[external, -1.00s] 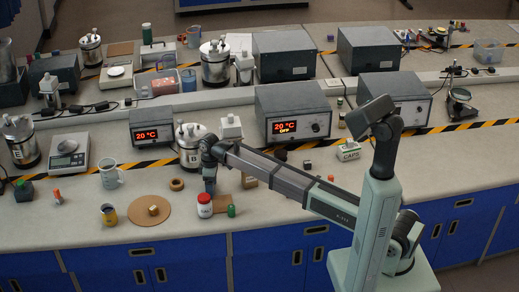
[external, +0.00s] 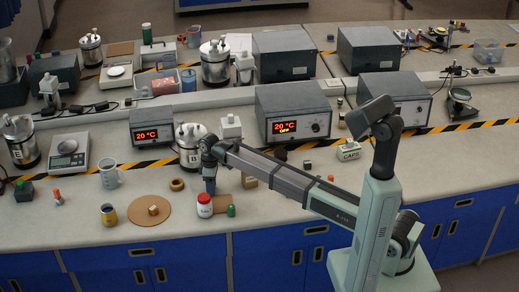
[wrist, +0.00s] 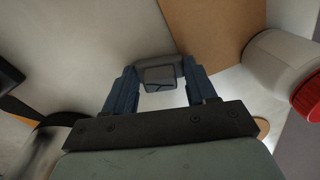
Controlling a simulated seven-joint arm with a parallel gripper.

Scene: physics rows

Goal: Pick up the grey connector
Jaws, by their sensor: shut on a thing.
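The grey connector (wrist: 160,76) sits between the two blue fingers of my gripper (wrist: 160,88) in the wrist view. It is a small dark grey block with a wider, lighter grey part behind it. The fingers are shut on it from both sides. In the external view my gripper (external: 210,187) points down at the bench, just behind the white bottle with a red cap (external: 205,206). The connector cannot be made out there. I cannot tell whether it touches the bench.
The white bottle (wrist: 279,60) lies close on the right in the wrist view, by a brown board (wrist: 215,28). A green-capped vial (external: 231,211), a wooden block (external: 249,181) and a cork ring (external: 177,184) stand nearby. A round cork mat (external: 142,221) is at left.

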